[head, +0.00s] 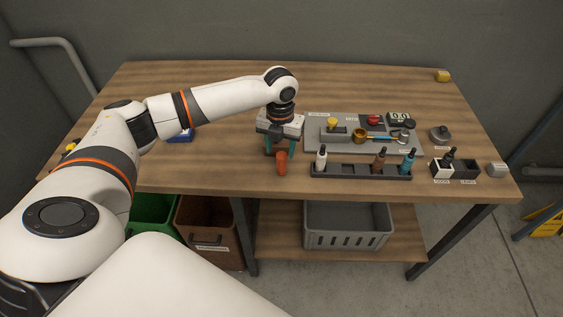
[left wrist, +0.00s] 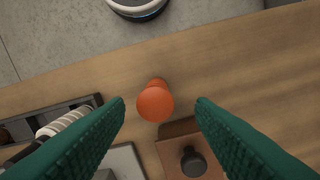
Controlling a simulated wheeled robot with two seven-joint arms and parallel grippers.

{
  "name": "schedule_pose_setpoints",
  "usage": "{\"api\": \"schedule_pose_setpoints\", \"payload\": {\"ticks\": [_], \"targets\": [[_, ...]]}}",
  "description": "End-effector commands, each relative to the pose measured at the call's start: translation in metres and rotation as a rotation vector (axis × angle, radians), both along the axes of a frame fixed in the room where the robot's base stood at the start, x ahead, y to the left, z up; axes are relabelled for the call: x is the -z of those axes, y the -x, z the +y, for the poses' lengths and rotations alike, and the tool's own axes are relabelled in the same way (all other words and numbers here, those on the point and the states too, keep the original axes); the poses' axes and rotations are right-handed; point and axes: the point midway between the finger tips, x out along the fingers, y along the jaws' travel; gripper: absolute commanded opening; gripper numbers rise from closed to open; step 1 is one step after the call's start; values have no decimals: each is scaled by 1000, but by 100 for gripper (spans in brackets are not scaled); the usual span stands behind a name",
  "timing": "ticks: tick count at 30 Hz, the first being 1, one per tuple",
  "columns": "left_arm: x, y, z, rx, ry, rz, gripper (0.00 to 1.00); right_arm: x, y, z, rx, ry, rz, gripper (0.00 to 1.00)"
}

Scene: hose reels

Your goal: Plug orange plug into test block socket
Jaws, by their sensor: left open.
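The orange plug (head: 282,163) is near the front of the wooden table, below my left gripper (head: 281,146). In the left wrist view the orange plug (left wrist: 155,102) shows its rounded top between my green fingertips (left wrist: 160,105). The fingers are apart, with a visible gap on both sides of the plug. A brown block (left wrist: 185,150) with a dark round knob lies close by in that view. I cannot tell for sure which thing is the test block; its socket is not clearly visible. My right gripper is not in view.
Right of my gripper are a grey board (head: 340,145) with fittings and a small display (head: 400,117), and a dark rack (head: 340,171) with several bottle-like items. Two small boxes (head: 441,172) stand farther right. A grey crate (head: 347,228) sits below.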

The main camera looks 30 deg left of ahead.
Motion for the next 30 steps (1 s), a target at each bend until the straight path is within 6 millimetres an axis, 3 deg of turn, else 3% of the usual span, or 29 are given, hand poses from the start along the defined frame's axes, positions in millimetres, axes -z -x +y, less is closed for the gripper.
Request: {"api": "schedule_pose_setpoints", "payload": {"ticks": [4,9,17,26,30], "targets": [[21,1,-5,1,0,5,50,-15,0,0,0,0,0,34],[41,1,-4,0,0,2,50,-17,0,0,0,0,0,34],[44,0,-4,1,0,0,50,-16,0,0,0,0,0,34],[44,0,-4,1,0,0,1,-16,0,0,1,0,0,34],[43,0,-4,0,0,0,0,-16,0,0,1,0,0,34]]}}
